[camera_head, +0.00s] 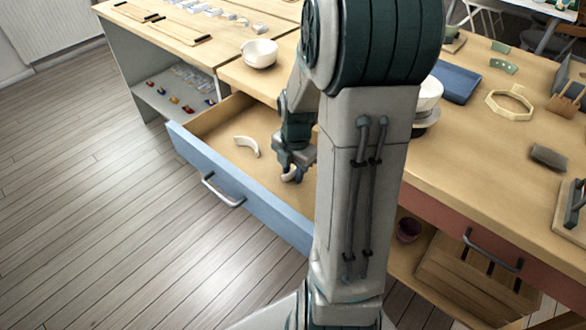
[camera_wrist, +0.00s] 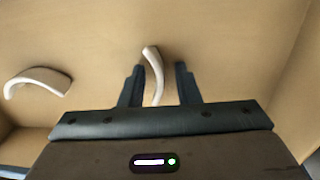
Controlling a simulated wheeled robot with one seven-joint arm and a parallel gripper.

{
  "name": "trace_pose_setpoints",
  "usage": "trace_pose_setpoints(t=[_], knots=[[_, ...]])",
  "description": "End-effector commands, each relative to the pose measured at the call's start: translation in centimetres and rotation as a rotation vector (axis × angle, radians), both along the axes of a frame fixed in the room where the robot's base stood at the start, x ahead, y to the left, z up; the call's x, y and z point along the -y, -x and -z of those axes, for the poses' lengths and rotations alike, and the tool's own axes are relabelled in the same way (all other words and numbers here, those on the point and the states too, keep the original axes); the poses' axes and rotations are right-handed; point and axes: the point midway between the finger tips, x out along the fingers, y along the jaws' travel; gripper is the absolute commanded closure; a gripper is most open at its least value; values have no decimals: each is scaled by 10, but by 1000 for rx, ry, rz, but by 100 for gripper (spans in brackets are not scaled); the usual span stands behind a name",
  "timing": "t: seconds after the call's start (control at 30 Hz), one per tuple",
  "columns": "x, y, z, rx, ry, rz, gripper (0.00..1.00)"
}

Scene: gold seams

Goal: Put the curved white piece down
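Two curved white pieces are in the open blue-fronted drawer (camera_head: 238,189). One curved white piece (camera_wrist: 152,60) lies between the fingers of my gripper (camera_wrist: 159,70), with a gap visible on each side. It also shows at the fingertips in the head view (camera_head: 289,176). It appears to rest on the drawer floor, though contact underneath is hard to tell. My gripper is open and low inside the drawer (camera_head: 290,168). The other curved white piece (camera_head: 247,146) lies apart to the left on the drawer floor; it also shows in the wrist view (camera_wrist: 38,80).
A white bowl (camera_head: 260,53) stands on the table above the drawer. A blue tray (camera_head: 455,82) and an octagonal pale frame (camera_head: 510,102) lie on the tabletop at right. The drawer walls surround my gripper; bare floor shows around the pieces.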

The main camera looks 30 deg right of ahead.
Motion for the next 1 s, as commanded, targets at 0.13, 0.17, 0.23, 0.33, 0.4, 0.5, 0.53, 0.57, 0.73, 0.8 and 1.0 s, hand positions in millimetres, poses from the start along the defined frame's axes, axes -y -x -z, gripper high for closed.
trace_pose_setpoints(t=[0.13,0.17,0.23,0.33,0.4,0.5,0.53,0.57,0.73,0.8,1.0], knots=[[0,0,-1,0,0,0,71],[0,0,-2,0,1,0,71],[0,0,-8,2,2,0,71],[1,0,-22,4,2,0,71],[1,1,-37,5,2,0,71],[2,2,-60,5,2,0,71],[2,3,-67,5,2,0,71],[2,3,-73,5,2,0,71],[2,5,-104,3,2,-1,71],[2,6,-112,3,1,-1,71],[0,8,-124,1,0,27,71]])
